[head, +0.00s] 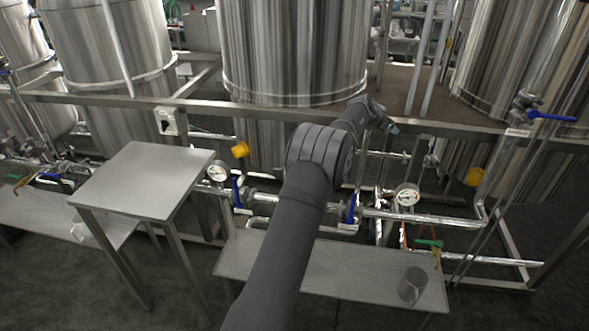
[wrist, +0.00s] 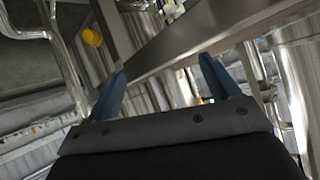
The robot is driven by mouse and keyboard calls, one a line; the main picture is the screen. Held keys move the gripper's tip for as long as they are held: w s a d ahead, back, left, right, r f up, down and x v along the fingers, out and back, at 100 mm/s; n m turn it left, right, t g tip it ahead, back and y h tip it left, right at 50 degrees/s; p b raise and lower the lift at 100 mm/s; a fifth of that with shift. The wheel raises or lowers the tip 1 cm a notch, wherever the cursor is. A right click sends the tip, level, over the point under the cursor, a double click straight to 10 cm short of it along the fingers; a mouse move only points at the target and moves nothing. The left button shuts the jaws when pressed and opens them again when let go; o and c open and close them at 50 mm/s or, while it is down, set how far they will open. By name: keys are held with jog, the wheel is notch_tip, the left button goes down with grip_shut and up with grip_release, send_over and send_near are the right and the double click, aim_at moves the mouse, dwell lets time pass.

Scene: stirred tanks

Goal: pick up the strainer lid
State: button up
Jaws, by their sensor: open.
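I cannot make out a strainer lid for certain in either view. A small grey metal cylinder (head: 411,286) stands near the right end of the low shelf in the head view; whether it belongs to the strainer is unclear. My gripper (head: 391,127) is high at the frame rail in front of the middle tank, well above and apart from that cylinder. In the wrist view its two blue fingers (wrist: 162,66) are spread apart with nothing held between them. A yellow knob (wrist: 92,37) shows beyond the left finger.
Pipes with gauges (head: 407,195), blue valve handles (head: 351,208) and yellow knobs (head: 475,176) crowd the space below the rail (head: 440,127). Large tanks (head: 290,50) stand behind.

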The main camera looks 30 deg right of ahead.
jog(key=w+a+r+m+g+y, duration=0.1)
jog(key=w+a+y, duration=0.3)
jog(key=a, duration=0.6)
jog(key=w+a+r+g+y, duration=0.1)
jog(key=w+a+y, duration=0.25)
jog(key=a, duration=0.55)
jog(key=w+a+r+m+g+y, duration=0.1)
jog(key=w+a+r+y, duration=0.2)
jog(key=a, duration=0.7)
jog(key=f, duration=0.8)
jog(key=w+f, duration=0.1)
jog(key=f, duration=0.4)
jog(key=shift+w, duration=0.1)
jog(key=shift+w+f, duration=0.15)
jog(key=shift+f, duration=1.2)
jog(key=shift+w+f, duration=0.1)
jog(key=shift+f, duration=1.2)
jog(key=shift+c, duration=0.3)
jog(key=c, duration=1.1)
jog(key=shift+r, duration=0.1)
jog(key=shift+c, duration=0.6)
jog(key=shift+r, duration=0.1)
